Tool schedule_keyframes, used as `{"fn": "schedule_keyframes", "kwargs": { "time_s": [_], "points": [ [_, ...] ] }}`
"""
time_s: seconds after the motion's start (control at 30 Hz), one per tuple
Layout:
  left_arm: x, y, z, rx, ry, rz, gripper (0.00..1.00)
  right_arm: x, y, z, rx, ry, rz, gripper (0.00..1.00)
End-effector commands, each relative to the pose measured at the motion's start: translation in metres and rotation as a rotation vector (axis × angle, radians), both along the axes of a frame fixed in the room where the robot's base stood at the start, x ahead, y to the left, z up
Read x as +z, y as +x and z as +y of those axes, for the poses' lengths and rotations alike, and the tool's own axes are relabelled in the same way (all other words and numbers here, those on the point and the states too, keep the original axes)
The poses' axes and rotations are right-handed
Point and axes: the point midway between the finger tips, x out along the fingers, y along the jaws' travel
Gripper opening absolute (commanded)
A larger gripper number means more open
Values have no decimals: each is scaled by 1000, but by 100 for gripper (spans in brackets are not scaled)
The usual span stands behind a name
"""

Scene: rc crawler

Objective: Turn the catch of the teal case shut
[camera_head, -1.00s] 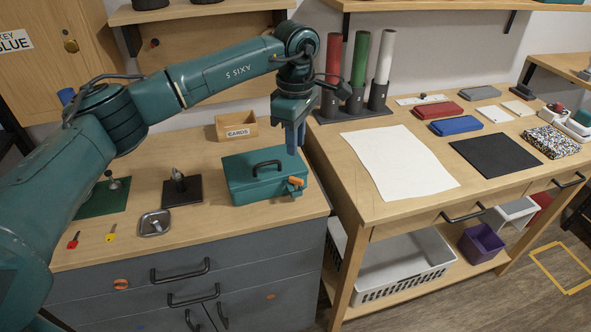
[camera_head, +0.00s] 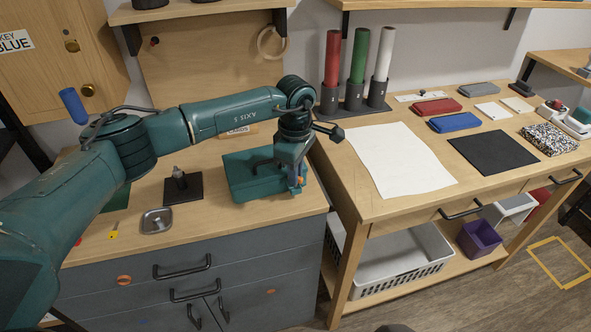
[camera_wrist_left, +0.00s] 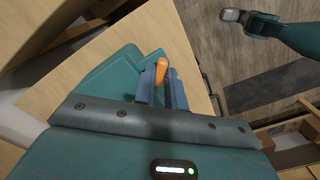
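The teal case (camera_head: 242,183) stands closed near the right front of the grey cabinet's wooden top, with a dark handle (camera_head: 262,160) on its lid. Its orange catch (camera_wrist_left: 160,66) is on the case's right front; in the head view it is mostly hidden behind my fingers. My left gripper (camera_head: 298,180) points down at that corner. In the left wrist view its two blue fingers (camera_wrist_left: 162,88) stand on either side of the catch. The space between them is narrow, and I cannot tell whether they press on it.
A cards box (camera_head: 238,132) is behind the case, partly hidden by my arm. A dark stand (camera_head: 183,187) and a metal tin (camera_head: 156,220) are to the left. The workbench (camera_head: 370,205) is to the right, with colored tubes (camera_head: 357,56) at its back.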

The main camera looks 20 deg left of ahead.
Motion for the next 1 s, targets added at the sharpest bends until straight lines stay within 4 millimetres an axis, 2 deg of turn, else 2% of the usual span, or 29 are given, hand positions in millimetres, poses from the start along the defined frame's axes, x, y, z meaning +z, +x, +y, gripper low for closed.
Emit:
{"fn": "schedule_keyframes", "kwargs": {
  "time_s": [0.13,0.57,0.77,1.0],
  "points": [
    [0,0,0,0,0,0,0,0,0,0,-1,0,0,0],
    [0,0,0,34,0,-1,0,-1,1,0,-1,1,-2,0],
    [0,0,0,137,0,-2,0,-2,2,2,1,6,-11,0],
    [0,0,0,336,0,-2,0,-2,4,7,10,16,-28,0]
  ]
}}
